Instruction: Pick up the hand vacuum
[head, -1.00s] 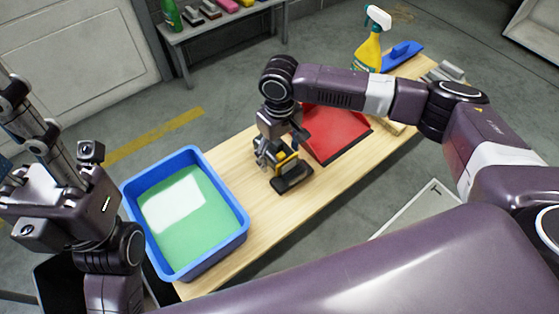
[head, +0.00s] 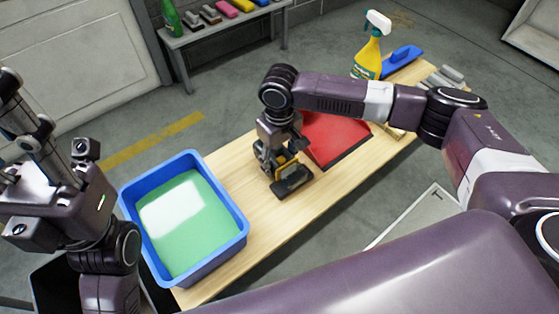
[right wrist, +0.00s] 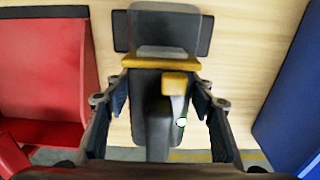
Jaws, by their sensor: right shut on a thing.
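The hand vacuum (head: 292,180) is black and yellow and is at the middle of the wooden table, its dark nozzle end toward the front edge. It also fills the middle of the right wrist view (right wrist: 158,100), with a yellow band and dark body. My right gripper (head: 276,160) is over it from above. In the right wrist view the fingers (right wrist: 158,108) stand on both sides of its dark grip, shut on it. The gripper hides part of the vacuum in the head view. My left gripper (head: 30,120) is at the far left, away from the table; its fingers are unclear.
A blue tub (head: 241,236) with green contents stands left of the vacuum. A red dustpan (head: 338,137) lies close on the right. A yellow spray bottle (head: 367,58) and a blue float (head: 403,60) are at the table's far end. A grey bench (head: 232,33) stands behind.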

